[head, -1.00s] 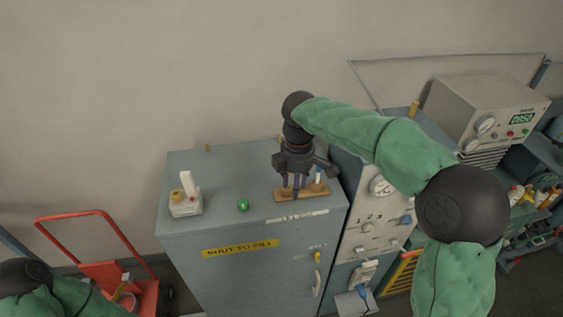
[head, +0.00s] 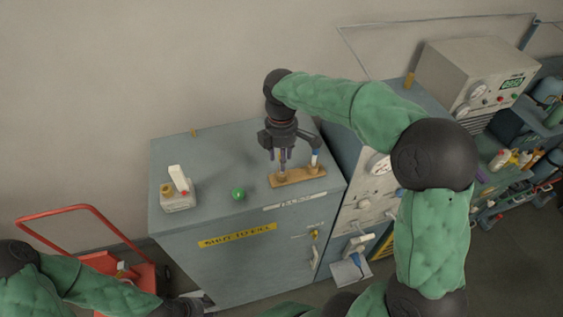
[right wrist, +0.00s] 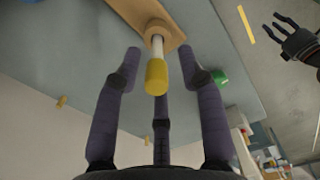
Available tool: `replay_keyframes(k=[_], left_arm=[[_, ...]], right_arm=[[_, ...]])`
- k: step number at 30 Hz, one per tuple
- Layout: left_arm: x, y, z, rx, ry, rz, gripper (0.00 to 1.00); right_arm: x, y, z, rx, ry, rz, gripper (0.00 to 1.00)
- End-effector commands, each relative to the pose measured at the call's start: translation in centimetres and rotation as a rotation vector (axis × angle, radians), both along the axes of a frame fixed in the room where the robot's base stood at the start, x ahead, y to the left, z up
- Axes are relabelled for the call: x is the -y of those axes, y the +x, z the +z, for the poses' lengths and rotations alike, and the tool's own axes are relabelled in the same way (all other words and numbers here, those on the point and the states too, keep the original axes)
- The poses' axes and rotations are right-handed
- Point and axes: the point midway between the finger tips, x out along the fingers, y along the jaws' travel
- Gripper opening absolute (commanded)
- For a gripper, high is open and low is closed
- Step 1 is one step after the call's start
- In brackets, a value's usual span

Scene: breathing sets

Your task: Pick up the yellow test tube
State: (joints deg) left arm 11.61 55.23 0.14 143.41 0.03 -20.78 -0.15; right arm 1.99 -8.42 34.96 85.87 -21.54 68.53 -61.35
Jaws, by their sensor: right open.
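The yellow test tube (right wrist: 156,75) has a white body and a yellow end. It stands in a wooden rack (right wrist: 140,12) in the right wrist view. My right gripper (right wrist: 160,62) is open, its dark fingers spread around the yellow end with gaps visible. In the head view the right gripper (head: 281,165) is above the left part of the rack (head: 298,178) and hides the yellow tube. A blue-and-white tube (head: 315,158) stands at the rack's right end. My left gripper (right wrist: 294,38) shows at the right wrist view's upper right, fingers spread.
The rack is on a grey cabinet top (head: 215,160). A green ball (head: 238,193) and a white device (head: 178,193) are to its left. An instrument panel (head: 362,205) stands to the right. A red cart (head: 105,262) is at lower left.

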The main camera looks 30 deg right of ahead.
Motion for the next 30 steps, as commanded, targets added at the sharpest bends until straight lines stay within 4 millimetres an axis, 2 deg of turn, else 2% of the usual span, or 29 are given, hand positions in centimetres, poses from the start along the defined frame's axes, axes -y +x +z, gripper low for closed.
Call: replay_keyframes(k=[9, 18, 22, 23, 30], left_arm=[[0.0, 0.0, 1.1, 0.0, 0.0, 0.0, 0.4], [0.0, 0.0, 1.1, 0.0, 0.0, 0.0, 0.4], [0.0, 0.0, 1.1, -0.001, 0.0, 0.0, 0.4], [0.0, 0.0, 1.1, -0.001, 0.0, 0.0, 0.4], [0.0, 0.0, 1.1, -0.001, 0.0, 0.0, 0.4]], right_arm=[[0.3, 0.3, -4.0, -0.003, 0.001, 0.0, 0.4], [0.3, 0.3, -4.4, -0.001, 0.001, 0.0, 0.4], [0.3, 0.3, -4.4, -0.001, 0.001, 0.0, 0.03], [0.3, 0.3, -4.4, -0.001, 0.001, 0.0, 0.0], [0.3, 0.3, -4.4, -0.001, 0.001, 0.0, 0.0]])
